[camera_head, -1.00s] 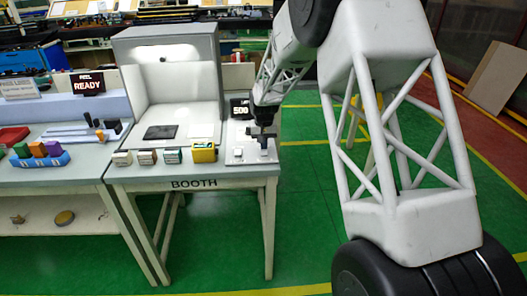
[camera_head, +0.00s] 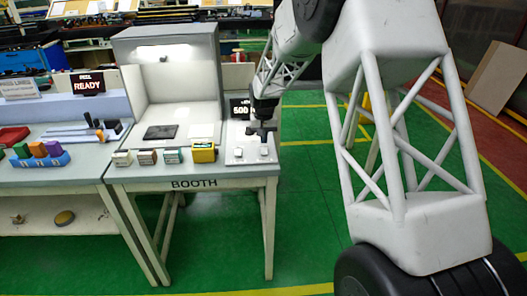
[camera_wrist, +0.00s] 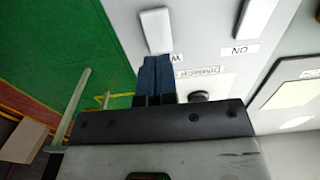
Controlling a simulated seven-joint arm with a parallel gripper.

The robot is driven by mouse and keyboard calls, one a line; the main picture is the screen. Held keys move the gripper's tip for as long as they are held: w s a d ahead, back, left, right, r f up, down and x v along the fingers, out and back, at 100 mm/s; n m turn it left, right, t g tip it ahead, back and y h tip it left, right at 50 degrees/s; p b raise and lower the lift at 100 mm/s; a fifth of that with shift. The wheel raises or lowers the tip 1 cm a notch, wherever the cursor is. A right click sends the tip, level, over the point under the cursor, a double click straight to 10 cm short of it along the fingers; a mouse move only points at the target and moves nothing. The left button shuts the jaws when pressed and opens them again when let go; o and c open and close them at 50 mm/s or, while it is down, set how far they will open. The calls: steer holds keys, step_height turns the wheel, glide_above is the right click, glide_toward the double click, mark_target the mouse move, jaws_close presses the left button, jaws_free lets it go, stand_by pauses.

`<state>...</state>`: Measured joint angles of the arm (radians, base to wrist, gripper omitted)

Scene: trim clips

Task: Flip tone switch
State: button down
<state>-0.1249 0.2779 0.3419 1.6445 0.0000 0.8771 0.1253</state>
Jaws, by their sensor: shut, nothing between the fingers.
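The light-grey switch panel (camera_head: 251,158) lies at the right end of the booth top. It carries two white switches, the left one (camera_head: 238,152) and the right one (camera_head: 264,150). The wrist view shows one white switch (camera_wrist: 155,30) just beyond my fingertips, and another (camera_wrist: 256,18) to its right, by a label reading ON. A partly covered label near the first switch starts with W. I cannot tell which way either switch is tipped. My gripper (camera_head: 262,132) is over the panel's back part. Its blue fingers (camera_wrist: 157,62) are together and empty, apparently apart from the switch.
A black knob (camera_wrist: 200,96) stands on the panel close to my fingers. A dark display reading 500 (camera_head: 240,109) stands behind the panel. A yellow box (camera_head: 204,153) and several small blocks line the booth's front edge. Green floor is open to the right.

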mark_target(264, 149)
steer(key=shift+r, duration=2)
steer(key=shift+s, duration=0.1)
steer(key=shift+s+d+r, duration=0.1)
steer(key=shift+s+r, duration=0.05)
steer(key=shift+r, duration=0.1)
steer(key=s+d+r, duration=0.2)
steer(key=s+r, duration=0.3)
steer(key=s, duration=0.4)
steer(key=s+d+r+t, duration=0.1)
steer(key=s+d+r, duration=0.3)
steer(key=s, duration=0.5)
steer(key=s+d+r, duration=0.1)
steer(key=s+r, duration=0.5)
steer(key=s, duration=0.3)
steer(key=s+d, duration=0.2)
steer(key=s, duration=1.1)
steer(key=s+d+f+t, duration=0.1)
steer(key=s, duration=1.2)
steer(key=shift+s+d+f+t, duration=0.15)
steer(key=shift+s+d+t, duration=0.05)
steer(key=shift+d+t, duration=0.15)
